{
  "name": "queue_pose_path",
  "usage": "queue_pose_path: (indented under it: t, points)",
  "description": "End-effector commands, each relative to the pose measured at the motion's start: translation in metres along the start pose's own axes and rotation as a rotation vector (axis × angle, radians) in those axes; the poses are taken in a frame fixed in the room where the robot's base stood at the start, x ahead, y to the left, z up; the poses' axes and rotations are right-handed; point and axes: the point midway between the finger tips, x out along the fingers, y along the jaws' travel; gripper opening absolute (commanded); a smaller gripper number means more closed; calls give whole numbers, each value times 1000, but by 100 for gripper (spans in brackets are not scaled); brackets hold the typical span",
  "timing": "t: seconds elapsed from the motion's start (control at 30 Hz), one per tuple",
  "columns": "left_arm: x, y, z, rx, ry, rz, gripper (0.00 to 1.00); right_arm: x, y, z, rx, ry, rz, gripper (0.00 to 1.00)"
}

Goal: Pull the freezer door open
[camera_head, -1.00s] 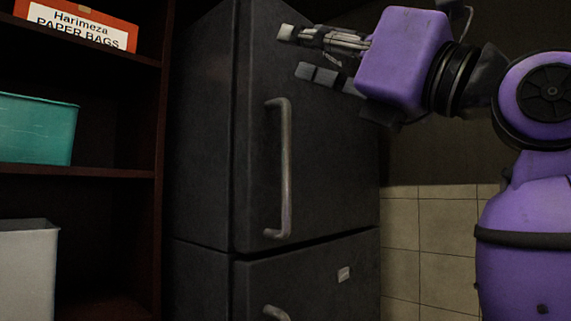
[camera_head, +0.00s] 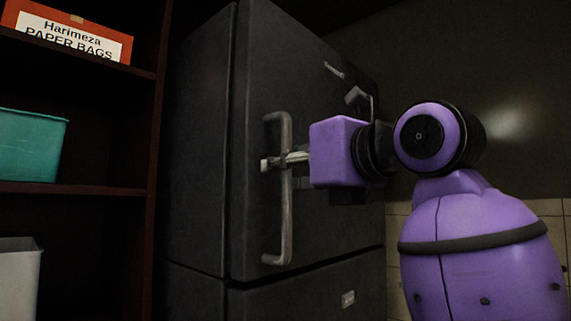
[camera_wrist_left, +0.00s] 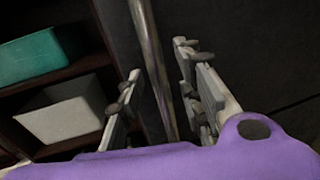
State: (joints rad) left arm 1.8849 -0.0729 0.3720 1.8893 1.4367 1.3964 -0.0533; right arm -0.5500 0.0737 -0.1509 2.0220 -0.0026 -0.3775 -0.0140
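The tall dark fridge-freezer has an upper door (camera_head: 330,215) that looks closed against the body. Its long vertical metal handle (camera_head: 285,225) is on the door's left side and also shows in the left wrist view (camera_wrist_left: 156,60). My left gripper (camera_head: 280,161) reaches the upper middle of the handle from the right. In the left wrist view its two fingers (camera_wrist_left: 163,105) stand apart, one on each side of the bar, with gaps visible. It is open around the handle; contact cannot be made out. My right gripper is not in view.
A dark shelf (camera_head: 100,188) at left holds a teal bin (camera_head: 30,146), a white bin (camera_head: 18,285) and a paper bags box (camera_head: 70,35). The lower door (camera_head: 310,297) is below. A wall stands right of the fridge.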

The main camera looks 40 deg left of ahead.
Motion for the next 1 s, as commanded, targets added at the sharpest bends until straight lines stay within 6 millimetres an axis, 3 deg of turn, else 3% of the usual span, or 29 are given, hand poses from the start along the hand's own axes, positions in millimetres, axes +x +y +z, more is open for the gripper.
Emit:
queue_pose_path:
  t: [0.3, 0.57, 1.0]
  points:
    - [4, 0, 0, 1, -1, 1, 33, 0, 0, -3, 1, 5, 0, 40]
    - [4, 0, 0, 1, -1, 1, 0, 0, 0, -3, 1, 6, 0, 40]
    - [4, 1, 0, 0, -1, 5, 0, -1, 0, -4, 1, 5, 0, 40]
